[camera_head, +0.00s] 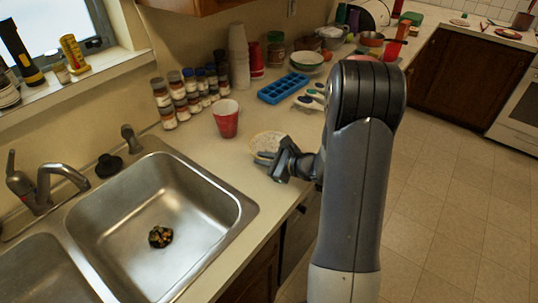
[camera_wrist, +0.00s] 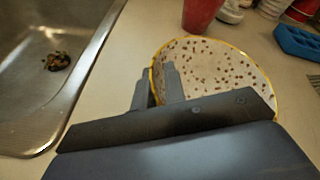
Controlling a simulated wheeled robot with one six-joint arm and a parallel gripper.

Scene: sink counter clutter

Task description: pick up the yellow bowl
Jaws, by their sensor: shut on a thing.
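The yellow bowl (camera_head: 268,142) is on the counter right of the sink, with a yellow rim and a pale, brown-speckled inside. In the wrist view the bowl (camera_wrist: 222,68) fills the middle right, its near part hidden by my gripper's body. My gripper (camera_head: 266,159) is at the bowl's near side. In the wrist view my gripper (camera_wrist: 156,82) has one finger outside the bowl's left rim and one inside, shut on the rim. I cannot tell whether the bowl touches the counter.
A red cup (camera_head: 226,120) stands close behind the bowl. A blue tray (camera_head: 283,88) and several spice jars (camera_head: 178,96) are farther back. The metal sink (camera_head: 130,215) with a dark drain lies to the left. The counter's front edge is close to the bowl.

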